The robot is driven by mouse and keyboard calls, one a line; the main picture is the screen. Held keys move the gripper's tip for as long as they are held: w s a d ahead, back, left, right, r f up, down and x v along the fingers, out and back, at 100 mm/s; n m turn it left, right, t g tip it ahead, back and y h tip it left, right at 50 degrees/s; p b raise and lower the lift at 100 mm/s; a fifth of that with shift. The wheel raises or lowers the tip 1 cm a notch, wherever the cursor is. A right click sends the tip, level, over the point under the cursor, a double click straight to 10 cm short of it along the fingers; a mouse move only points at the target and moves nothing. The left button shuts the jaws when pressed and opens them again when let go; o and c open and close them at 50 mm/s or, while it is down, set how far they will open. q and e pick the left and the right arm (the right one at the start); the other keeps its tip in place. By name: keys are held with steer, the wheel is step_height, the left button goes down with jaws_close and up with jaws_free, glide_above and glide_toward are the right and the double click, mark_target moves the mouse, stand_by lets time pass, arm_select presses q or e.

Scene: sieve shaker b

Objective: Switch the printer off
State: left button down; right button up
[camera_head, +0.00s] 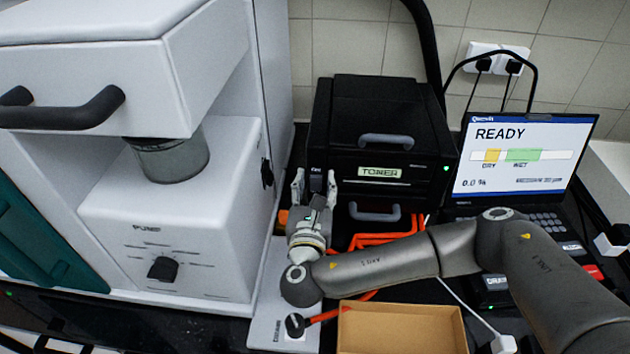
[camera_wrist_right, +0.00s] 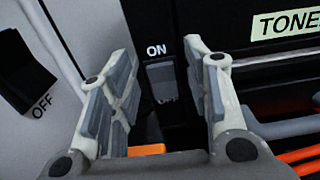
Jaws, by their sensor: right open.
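The printer (camera_head: 385,135) is the black box with grey handles and a TONER label, beside the white machine. A small green light (camera_head: 446,168) glows on its right front. Its power switch (camera_wrist_right: 163,82) is a dark rocker on the left of the front, with ON printed above and OFF, partly hard to read, at its lower end. I cannot tell which end is pressed in. My right gripper (camera_head: 315,186) is open and empty in front of the switch. In the right wrist view its fingers (camera_wrist_right: 152,85) stand on either side of the switch, with no contact visible. My left gripper is out of view.
The white machine (camera_head: 180,240) on the left has its own black rocker (camera_wrist_right: 25,80) marked OFF. Orange cables (camera_head: 385,239) lie below the printer. A laptop (camera_head: 517,155) reading READY stands right. A cardboard tray (camera_head: 400,308) lies in front.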

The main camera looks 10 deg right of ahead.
steer(key=shift+w, duration=0.2)
jaws_close()
steer(key=shift+s+f+t+b, duration=0.1)
steer(key=shift+f+t+b, duration=0.25)
steer(key=shift+b, duration=0.3)
steer(key=shift+r+t+b, duration=0.1)
steer(key=shift+t+b, duration=0.2)
steer(key=shift+t, duration=0.05)
steer(key=shift+r, duration=0.1)
jaws_free()
